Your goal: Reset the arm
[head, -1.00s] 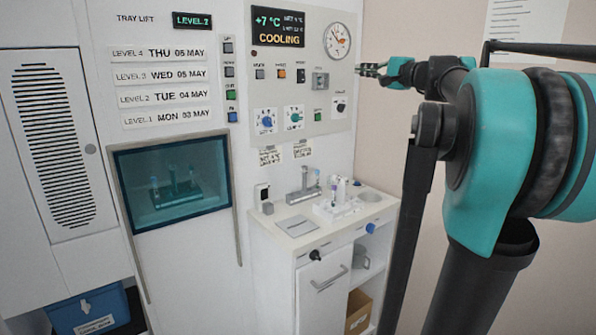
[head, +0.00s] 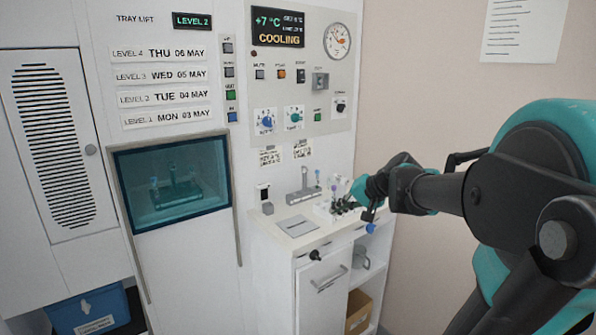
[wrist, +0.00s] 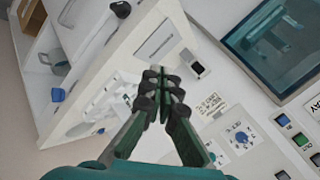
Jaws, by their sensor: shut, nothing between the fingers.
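My gripper (head: 344,207) is shut and empty. In the head view it is at the end of my teal and black arm, in front of the white tube rack (head: 322,211) on the small counter, and hides part of it. From this view I cannot tell whether it touches the rack. In the wrist view my gripper (wrist: 160,77) has its dark fingertips together, with the counter top and the control panel behind them. The rack (wrist: 108,98) shows to the left of the fingers, blurred.
The white counter (head: 290,244) has a grey flat plate (head: 297,226) and a grey stand (head: 304,190) on it. The tray lift window (head: 172,183) is to the left. The control panel (head: 300,75) with knobs and buttons is above the counter.

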